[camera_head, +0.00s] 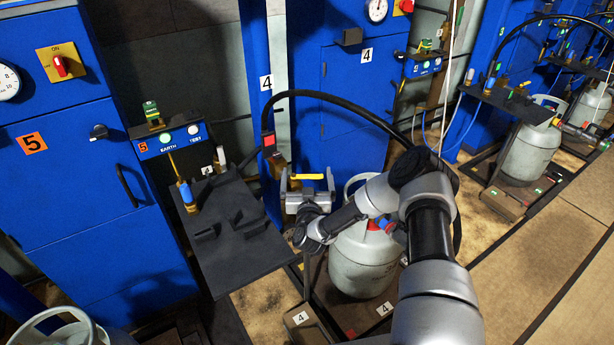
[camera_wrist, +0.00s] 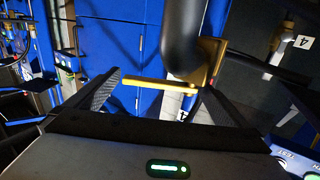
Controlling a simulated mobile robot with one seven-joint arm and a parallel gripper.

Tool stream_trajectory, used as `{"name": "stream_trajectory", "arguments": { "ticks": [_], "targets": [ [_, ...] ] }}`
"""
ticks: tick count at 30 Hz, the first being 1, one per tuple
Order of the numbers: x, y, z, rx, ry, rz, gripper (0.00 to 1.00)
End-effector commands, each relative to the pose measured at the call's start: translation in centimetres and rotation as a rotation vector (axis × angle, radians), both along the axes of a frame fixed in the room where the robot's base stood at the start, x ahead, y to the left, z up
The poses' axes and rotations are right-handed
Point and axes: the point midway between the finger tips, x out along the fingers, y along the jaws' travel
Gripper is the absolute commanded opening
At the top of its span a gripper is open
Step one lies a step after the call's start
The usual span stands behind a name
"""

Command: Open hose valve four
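The valve's yellow lever handle (camera_head: 308,177) lies roughly level beside the blue post labelled 4 (camera_head: 265,82). In the wrist view the yellow handle (camera_wrist: 145,83) spans crosswise between my fingertips, near a brass fitting (camera_wrist: 209,62) and a thick black hose (camera_wrist: 183,40). My gripper (camera_head: 307,184) is open, one finger to each side of the handle. In the wrist view my gripper (camera_wrist: 162,88) shows a gap at both fingers. I cannot tell whether either finger touches the handle. The valve body is mostly hidden behind my gripper.
A grey gas cylinder (camera_head: 358,262) stands below my arm. A black shelf (camera_head: 222,235) is to the left, with a blue-topped fitting (camera_head: 186,195) on it. A black hose (camera_head: 340,98) arches above my gripper. Blue cabinets stand behind.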

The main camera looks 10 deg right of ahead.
Motion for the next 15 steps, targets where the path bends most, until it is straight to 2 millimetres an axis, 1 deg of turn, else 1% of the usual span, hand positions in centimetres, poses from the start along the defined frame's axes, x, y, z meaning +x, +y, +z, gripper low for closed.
{"name": "stream_trajectory", "arguments": {
  "ticks": [4, 7, 15],
  "targets": [
    [0.0, 0.0, 0.4, 0.000, -0.001, 0.001, 1.00],
    [0.1, 0.0, 1.6, -0.001, -0.002, 0.002, 1.00],
    [0.1, 0.0, 6.9, -0.002, -0.003, 0.002, 1.00]
  ]
}}
